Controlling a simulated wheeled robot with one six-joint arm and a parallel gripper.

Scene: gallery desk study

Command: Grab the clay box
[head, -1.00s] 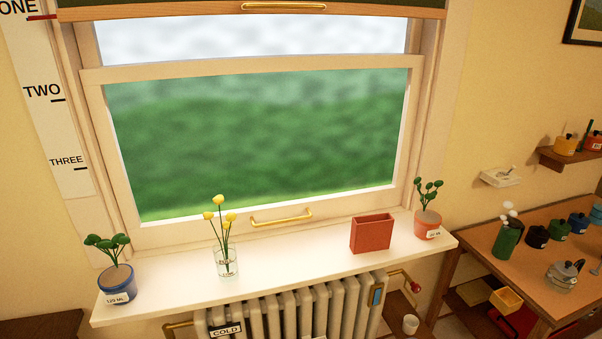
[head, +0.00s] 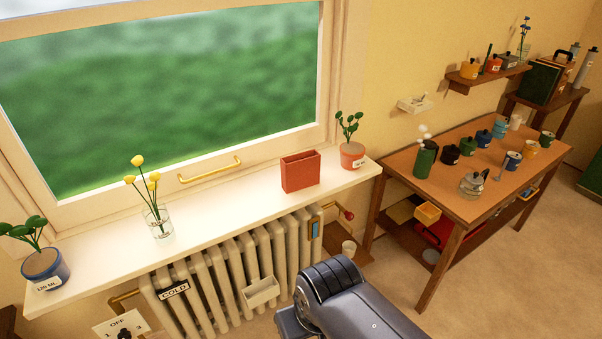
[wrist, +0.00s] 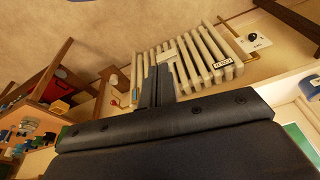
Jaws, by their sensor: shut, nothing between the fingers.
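The clay box (head: 300,172) is an open-topped, reddish-brown rectangular box. It stands upright on the white windowsill (head: 215,215), left of the orange plant pot, in the head view. I cannot make it out in the wrist view. My gripper (wrist: 157,88) shows in the wrist view with its two dark fingers together and nothing between them. The radiator is beyond the fingertips. In the head view my dark arm is at the bottom centre, below the sill and apart from the box; the fingers do not show there.
On the sill stand a glass of yellow flowers (head: 158,222), a blue plant pot (head: 45,270) and an orange plant pot (head: 352,155). The radiator (head: 235,265) is under the sill. A wooden table (head: 450,195) with several jars stands right. The sill is clear between glass and box.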

